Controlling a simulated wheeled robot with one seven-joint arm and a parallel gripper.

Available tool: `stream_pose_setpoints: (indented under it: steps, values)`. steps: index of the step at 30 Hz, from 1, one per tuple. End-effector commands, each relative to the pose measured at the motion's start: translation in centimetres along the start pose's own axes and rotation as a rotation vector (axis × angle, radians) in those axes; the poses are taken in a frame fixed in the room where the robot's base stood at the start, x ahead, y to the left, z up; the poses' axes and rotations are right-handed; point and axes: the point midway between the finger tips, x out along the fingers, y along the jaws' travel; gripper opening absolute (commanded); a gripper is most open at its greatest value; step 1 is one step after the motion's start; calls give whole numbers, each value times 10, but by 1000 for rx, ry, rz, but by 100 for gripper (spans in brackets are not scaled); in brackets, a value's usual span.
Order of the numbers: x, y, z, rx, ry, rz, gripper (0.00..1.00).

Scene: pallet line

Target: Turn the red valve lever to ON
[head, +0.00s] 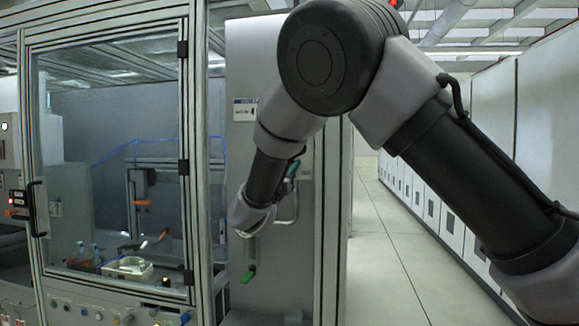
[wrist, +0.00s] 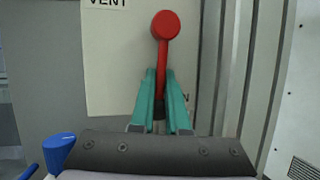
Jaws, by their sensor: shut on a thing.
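The red valve lever (wrist: 164,50) stands nearly upright in the wrist view, with its round red knob at the top, tilted very slightly right. My gripper (wrist: 160,74) has its two teal fingers shut on the lever's stem, below the knob. The lever's lower end and pivot are hidden behind the fingers and the dark gripper body. Printing by the right finger is mostly covered; only a letter like N shows.
A sign reading VENT (wrist: 106,4) is on the panel above left. A blue handle (wrist: 60,152) is close at lower left. In the head view, a green handle (head: 249,275) is low on the grey panel (head: 300,255), a glazed cabinet stands left, and an open aisle (head: 385,260) runs right.

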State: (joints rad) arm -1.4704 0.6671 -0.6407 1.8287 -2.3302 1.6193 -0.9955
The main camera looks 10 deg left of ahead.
Motion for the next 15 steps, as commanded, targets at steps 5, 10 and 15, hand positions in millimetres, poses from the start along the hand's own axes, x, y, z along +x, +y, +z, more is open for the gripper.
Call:
stream_pose_setpoints:
  steps: [5,10,15]
  values:
    - [0,-4,-1,-51,-9,21,0]
    - [0,-5,-1,-71,-14,29,0]
    - [1,-6,-1,-75,-14,29,0]
